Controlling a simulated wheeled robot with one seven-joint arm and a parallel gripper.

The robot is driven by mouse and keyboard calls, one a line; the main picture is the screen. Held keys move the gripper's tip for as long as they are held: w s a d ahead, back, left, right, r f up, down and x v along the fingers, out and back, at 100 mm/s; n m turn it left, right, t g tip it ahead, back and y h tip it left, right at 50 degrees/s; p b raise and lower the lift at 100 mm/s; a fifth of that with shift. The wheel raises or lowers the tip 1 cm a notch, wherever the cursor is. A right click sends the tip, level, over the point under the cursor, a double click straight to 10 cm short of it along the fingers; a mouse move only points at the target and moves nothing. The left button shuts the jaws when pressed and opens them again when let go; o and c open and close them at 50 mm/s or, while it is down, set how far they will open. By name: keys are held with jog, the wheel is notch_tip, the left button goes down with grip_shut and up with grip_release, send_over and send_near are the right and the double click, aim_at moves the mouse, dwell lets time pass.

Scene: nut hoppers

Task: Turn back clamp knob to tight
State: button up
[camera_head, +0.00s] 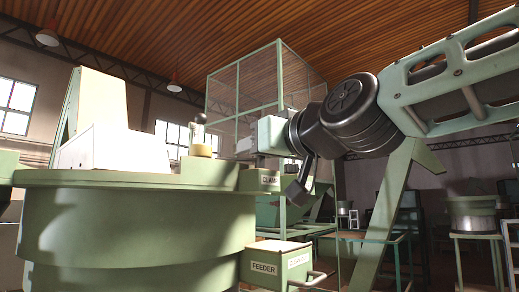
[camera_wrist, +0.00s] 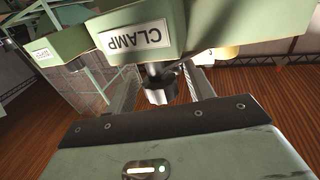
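The back clamp shows as a pale green block (camera_head: 258,180) with a CLAMP label on the rim of a large green bowl (camera_head: 140,215). In the wrist view the block (camera_wrist: 165,18) and its label appear upside down. My gripper (camera_wrist: 163,68) has one finger on each side of the knob, with narrow gaps visible. In the head view my gripper (camera_head: 247,146) reaches leftward just above the block. The knob is too small to make out there.
A white box (camera_head: 110,148) is farther left. A FEEDER box (camera_head: 275,264) with a handle projects below. A mesh cage (camera_head: 260,85) stands behind. A second labelled block (camera_wrist: 60,48) shows in the wrist view.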

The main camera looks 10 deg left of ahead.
jog(key=shift+s, duration=0.1)
jog(key=b+v, duration=1.7)
jog(key=shift+s+d+r, duration=0.1)
jog(key=shift+d, duration=0.05)
dwell(0.5)
